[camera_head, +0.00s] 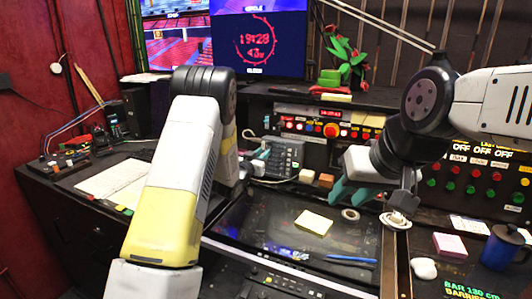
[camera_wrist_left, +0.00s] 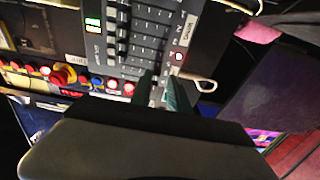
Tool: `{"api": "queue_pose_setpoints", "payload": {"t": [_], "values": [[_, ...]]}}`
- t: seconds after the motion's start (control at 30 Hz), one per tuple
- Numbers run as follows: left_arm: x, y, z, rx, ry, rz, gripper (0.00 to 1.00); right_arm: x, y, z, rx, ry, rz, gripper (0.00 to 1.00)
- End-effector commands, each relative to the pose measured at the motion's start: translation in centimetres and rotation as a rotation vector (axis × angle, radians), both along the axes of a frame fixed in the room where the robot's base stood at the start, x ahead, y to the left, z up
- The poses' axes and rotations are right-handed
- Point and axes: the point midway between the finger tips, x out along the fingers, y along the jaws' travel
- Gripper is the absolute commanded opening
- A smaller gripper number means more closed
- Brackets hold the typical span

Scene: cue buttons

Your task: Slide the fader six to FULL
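The fader panel (camera_head: 283,155) is a dark grey console with rows of small controls, standing behind the desk just right of my left forearm. It fills the upper middle of the left wrist view (camera_wrist_left: 145,35), where its labels are too small to read, so I cannot tell which fader is six. My left gripper (camera_wrist_left: 160,92) has two dark teal fingers with a gap between them at the panel's near edge. My right gripper (camera_head: 350,192) has teal fingers spread apart, empty, above the desk.
Red and yellow buttons (camera_head: 330,130) sit on a panel behind. A yellow note (camera_head: 313,222) lies on the dark desk. A blue mug (camera_head: 500,247) and a pink note pad (camera_head: 450,245) stand at the right.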

Motion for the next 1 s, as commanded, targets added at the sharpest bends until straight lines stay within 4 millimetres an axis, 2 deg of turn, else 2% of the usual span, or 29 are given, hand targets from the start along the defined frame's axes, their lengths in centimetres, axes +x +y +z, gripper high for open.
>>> {"api": "queue_pose_setpoints", "payload": {"t": [0.1,0.3,0.43,0.77,0.87,1.0], "values": [[-2.1,0.9,0.0,0.0,0.002,0.001,0.22,0.0,0.0,0.0,0.0,0.0,0.0,0.35],[-4.5,1.9,0.0,0.0,0.0,0.001,0.22,0.0,0.0,0.0,0.0,0.0,0.0,0.35],[-5.1,2.1,0.1,0.0,-0.001,0.0,0.22,0.0,0.0,0.0,0.0,0.0,0.0,0.35],[-5.1,2.3,0.3,0.001,0.002,0.004,0.22,0.0,0.0,0.0,0.0,0.0,0.0,0.35],[-5.1,3.0,1.5,0.006,0.023,0.029,0.22,0.0,0.0,0.0,0.0,0.0,0.0,0.35],[-5.7,5.0,4.5,0.025,0.105,0.099,0.22,0.0,0.0,0.0,0.0,0.0,0.0,0.35]]}}
